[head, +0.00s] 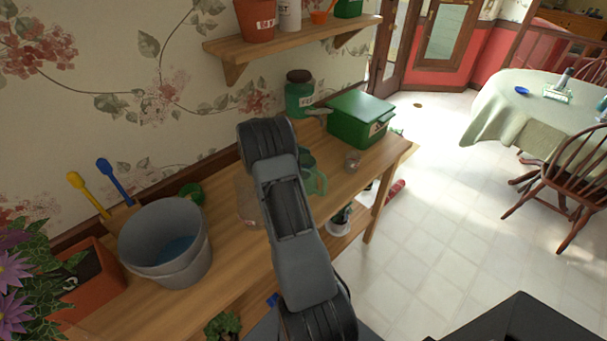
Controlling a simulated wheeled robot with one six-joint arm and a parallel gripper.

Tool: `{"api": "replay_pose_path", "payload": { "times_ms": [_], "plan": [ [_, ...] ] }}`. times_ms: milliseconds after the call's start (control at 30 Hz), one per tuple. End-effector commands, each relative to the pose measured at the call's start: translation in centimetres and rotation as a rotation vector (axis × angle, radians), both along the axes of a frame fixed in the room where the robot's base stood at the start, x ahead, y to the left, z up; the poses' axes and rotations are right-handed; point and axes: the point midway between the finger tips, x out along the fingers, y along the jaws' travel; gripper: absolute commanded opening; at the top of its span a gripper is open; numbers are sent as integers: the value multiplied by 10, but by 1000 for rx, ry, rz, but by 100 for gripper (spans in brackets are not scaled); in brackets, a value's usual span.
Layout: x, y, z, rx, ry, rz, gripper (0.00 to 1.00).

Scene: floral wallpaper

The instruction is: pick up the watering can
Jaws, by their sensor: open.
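A green object with a loop handle (317,182) stands on the wooden bench in the head view, just right of my arm. It may be the watering can, but my arm hides much of it, so I cannot tell for certain. My own dark grey arm rises through the middle of the picture and crosses in front of the bench. My gripper does not show.
The wooden bench (225,290) holds a grey bucket (147,245), a green lidded box (355,122), a green jar (299,97) and a small glass (352,162). A shelf (290,40) with pots hangs above. Tiled floor (440,200) is open to the right.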

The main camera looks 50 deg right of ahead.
Motion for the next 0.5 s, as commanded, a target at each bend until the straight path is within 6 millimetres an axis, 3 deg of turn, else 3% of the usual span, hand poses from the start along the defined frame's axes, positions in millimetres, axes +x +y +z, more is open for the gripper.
{"api": "replay_pose_path", "payload": {
  "times_ms": [100, 500],
  "plan": [
    [0, 0, 0, 0, 0, 0, 100],
    [0, 0, 0, 0, 0, 0, 62]
  ]
}}
